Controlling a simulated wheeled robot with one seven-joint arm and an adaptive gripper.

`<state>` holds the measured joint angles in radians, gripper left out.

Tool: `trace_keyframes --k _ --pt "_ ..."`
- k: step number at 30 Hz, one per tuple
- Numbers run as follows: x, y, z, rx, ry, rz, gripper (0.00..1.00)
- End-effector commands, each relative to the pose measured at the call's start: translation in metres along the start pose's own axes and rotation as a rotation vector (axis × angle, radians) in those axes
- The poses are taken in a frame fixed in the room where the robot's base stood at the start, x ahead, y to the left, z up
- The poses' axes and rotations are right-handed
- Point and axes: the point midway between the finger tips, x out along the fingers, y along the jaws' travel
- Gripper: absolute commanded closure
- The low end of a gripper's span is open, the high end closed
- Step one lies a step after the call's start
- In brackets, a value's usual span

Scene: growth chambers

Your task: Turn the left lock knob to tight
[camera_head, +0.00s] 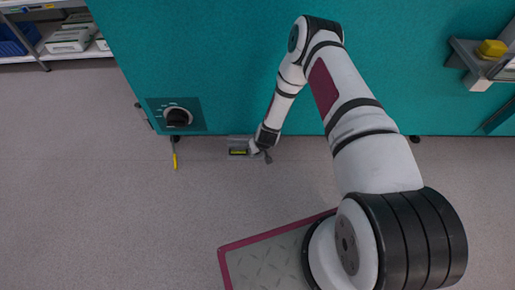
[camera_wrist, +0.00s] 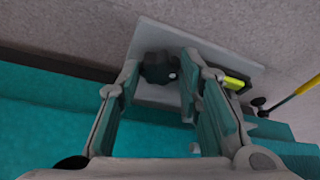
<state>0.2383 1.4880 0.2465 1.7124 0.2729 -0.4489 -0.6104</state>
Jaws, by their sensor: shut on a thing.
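A dark, lobed knob (camera_wrist: 158,68) with a small pale dot sits on a light grey plate (camera_wrist: 200,40) in the wrist view. My gripper (camera_wrist: 160,76) has one finger on each side of this knob and is shut on it. The fingers cover parts of the plate and of the knob's sides. In the head view my gripper (camera_head: 259,148) is low at the foot of the teal chamber, where it hides the knob. A yellow-green strip in a dark frame (camera_wrist: 235,81) lies on the plate, right of the fingers; it also shows in the head view (camera_head: 239,152).
A black dial (camera_head: 178,117) is on the teal chamber wall (camera_head: 200,50), with a yellow-handled rod (camera_head: 175,158) below it. A shelf with boxes (camera_head: 70,38) is at the upper left. A bracket with a yellow block (camera_head: 491,49) is at the upper right. The floor at left is clear.

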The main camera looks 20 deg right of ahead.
Motion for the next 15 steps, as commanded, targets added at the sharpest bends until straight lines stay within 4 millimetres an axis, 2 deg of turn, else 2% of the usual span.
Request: trace_keyframes --k 15 --pt "0.0001 0.0003 0.0003 0.034 -0.001 0.014 0.95"
